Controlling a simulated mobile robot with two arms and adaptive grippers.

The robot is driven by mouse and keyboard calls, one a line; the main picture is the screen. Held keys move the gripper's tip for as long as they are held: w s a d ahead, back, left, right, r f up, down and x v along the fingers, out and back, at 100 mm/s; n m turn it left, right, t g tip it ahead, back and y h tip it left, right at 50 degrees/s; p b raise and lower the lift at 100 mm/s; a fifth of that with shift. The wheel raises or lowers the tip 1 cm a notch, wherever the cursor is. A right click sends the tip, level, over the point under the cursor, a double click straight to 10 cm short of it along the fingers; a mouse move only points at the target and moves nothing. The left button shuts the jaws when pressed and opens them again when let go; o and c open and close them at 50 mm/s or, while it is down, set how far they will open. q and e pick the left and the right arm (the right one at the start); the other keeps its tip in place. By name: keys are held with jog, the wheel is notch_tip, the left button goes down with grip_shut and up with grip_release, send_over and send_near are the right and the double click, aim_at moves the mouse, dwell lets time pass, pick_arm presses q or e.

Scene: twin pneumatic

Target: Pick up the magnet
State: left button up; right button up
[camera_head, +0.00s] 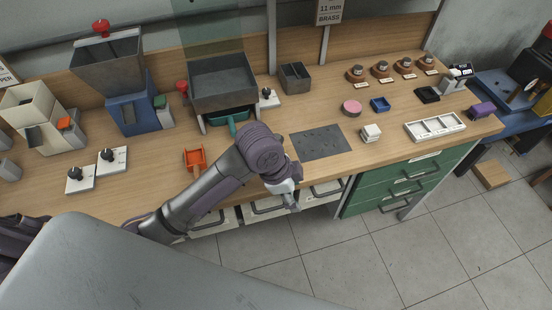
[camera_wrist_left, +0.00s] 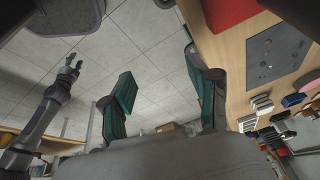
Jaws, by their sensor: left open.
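I cannot tell for sure which of the small items is the magnet. A pink-topped round piece (camera_head: 351,107), a small blue tray (camera_head: 380,104) and a small white block (camera_head: 370,132) stand on the bench right of the dark mat (camera_head: 320,142). My left gripper (camera_head: 291,188) is at the bench's front edge, just below the mat in the head view. In the left wrist view its two green-padded fingers (camera_wrist_left: 165,98) are apart with nothing between them. Another gripper, which looks like my right one (camera_wrist_left: 72,66), shows small over the floor in that view.
The wooden bench carries an orange holder (camera_head: 195,160), a grey hopper tray (camera_head: 222,82), a white divided tray (camera_head: 435,125), a black tray (camera_head: 427,94) and several round brown-based pieces (camera_head: 381,69) at the back. Drawers (camera_head: 408,180) are under the front edge. Tiled floor is clear in front.

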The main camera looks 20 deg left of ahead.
pick_arm(q)
jog(key=w+a+r+m+y, duration=0.1)
jog(key=w+a+r+m, duration=0.1)
jog(key=w+r, duration=0.1)
jog(key=w+a+r+m+g+y, duration=0.1)
jog(key=w+a+r+m, duration=0.1)
jog(key=r, duration=0.4)
jog(key=w+a+r+m+y, duration=0.1)
jog(key=w+a+r+m, duration=0.2)
jog(key=w+r, duration=0.1)
jog(key=shift+w+r+m+g, duration=0.2)
jog(key=shift+w+m+g, duration=0.1)
jog(key=shift+w+m, duration=0.1)
jog(key=shift+a+r+y, duration=0.15)
jog(key=shift+y, duration=0.15)
notch_tip(320, 180, down, 8)
jog(key=shift+f+p, duration=0.1)
jog(key=shift+p, duration=0.7)
notch_tip(320, 180, down, 4)
jog(key=shift+s+f+p, duration=0.1)
jog(key=shift+p, duration=0.7)
jog(key=shift+f, duration=0.5)
grip_shut()
jog(key=shift+r, duration=0.1)
